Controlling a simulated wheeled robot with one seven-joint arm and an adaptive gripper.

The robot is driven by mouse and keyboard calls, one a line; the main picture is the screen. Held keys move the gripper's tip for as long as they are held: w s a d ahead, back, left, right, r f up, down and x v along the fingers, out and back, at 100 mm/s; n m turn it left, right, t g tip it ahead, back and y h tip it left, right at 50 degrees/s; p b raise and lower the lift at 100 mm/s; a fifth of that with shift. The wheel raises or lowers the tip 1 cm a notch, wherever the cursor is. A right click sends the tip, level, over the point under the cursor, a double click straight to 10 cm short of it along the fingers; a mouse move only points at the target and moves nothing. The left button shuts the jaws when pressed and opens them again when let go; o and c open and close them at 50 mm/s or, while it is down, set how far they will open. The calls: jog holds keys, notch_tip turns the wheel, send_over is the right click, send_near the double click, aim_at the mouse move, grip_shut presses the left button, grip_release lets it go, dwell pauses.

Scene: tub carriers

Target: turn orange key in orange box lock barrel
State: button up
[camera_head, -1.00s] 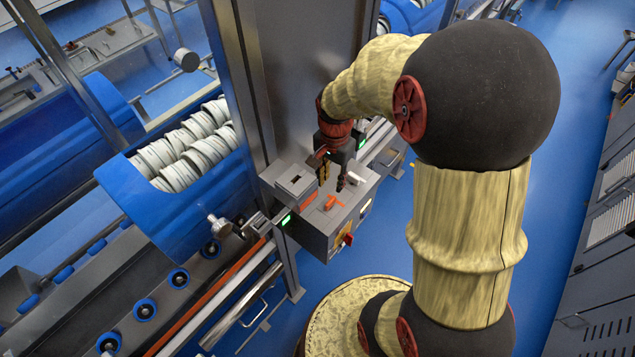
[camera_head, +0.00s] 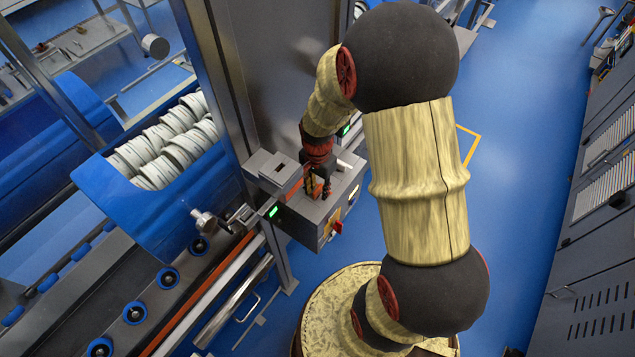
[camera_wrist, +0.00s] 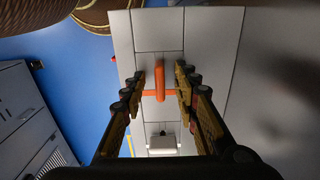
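The orange key (camera_wrist: 160,82) stands out from the light grey panel of the control box (camera_wrist: 151,22) in the wrist view, with an orange bar crossing it. My gripper (camera_head: 318,190) is over the top of the grey control box (camera_head: 300,224) in the head view, where it mostly hides the key. In the wrist view the gripper is open, with one finger on each side of the key. Gaps show between the fingers and the upright part of the key. The lock barrel under the key cannot be made out.
A white handle (camera_wrist: 162,143) stands on the same panel, close to the key. A raised grey block (camera_head: 274,168) sits at the left of the box top, and a red knob (camera_head: 337,226) is on its front. A blue tub (camera_head: 150,200) with white rings stands to the left.

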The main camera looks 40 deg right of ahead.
jog(key=shift+f, duration=0.3)
jog(key=shift+c, duration=0.2)
jog(key=c, duration=0.7)
grip_shut()
